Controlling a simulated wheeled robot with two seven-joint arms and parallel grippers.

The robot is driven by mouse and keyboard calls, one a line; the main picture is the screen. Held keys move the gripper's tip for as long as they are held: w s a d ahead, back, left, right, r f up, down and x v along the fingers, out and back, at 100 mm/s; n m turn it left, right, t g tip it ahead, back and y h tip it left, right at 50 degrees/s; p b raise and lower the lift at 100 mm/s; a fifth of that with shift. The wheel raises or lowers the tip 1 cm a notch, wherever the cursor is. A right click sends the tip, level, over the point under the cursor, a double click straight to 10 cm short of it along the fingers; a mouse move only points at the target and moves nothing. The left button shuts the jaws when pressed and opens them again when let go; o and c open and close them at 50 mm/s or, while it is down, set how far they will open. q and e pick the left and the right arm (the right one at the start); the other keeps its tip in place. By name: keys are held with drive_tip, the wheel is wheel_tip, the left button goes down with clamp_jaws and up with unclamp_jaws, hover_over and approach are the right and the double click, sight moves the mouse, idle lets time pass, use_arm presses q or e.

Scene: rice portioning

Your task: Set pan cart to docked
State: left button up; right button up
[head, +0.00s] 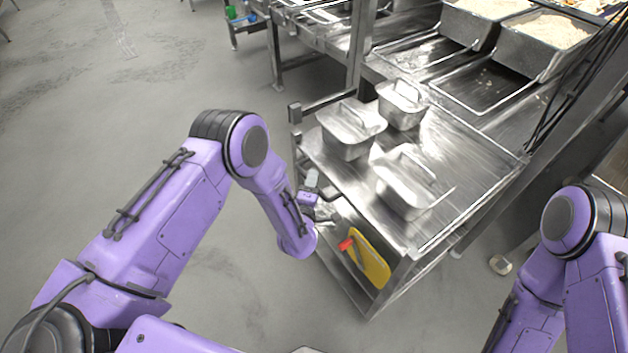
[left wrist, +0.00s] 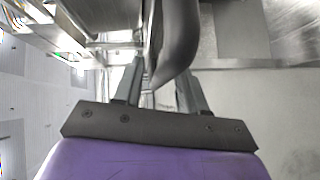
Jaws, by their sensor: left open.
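The pan cart (head: 462,168) is a stainless steel cart with a flat top, standing close against the metal counter line behind it. My left gripper (head: 322,190) is at the cart's left side, just below the top's edge, partly hidden by my own arm. In the left wrist view the gripper (left wrist: 158,82) is open, with a grey rounded bar (left wrist: 176,42) in front of and partly between its fingers. I cannot tell whether they touch.
A yellow board (head: 372,262) with a red part hangs at the cart's near side. Behind the cart, the counter holds deep pans of rice-like grain (head: 545,38). Dark cables hang at the right. The grey floor (head: 120,130) at left is clear.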

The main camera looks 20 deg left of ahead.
use_arm(q)
drive_tip(key=shift+w+a, duration=0.1)
drive_tip(key=shift+w, duration=0.3)
drive_tip(key=shift+f, duration=0.1)
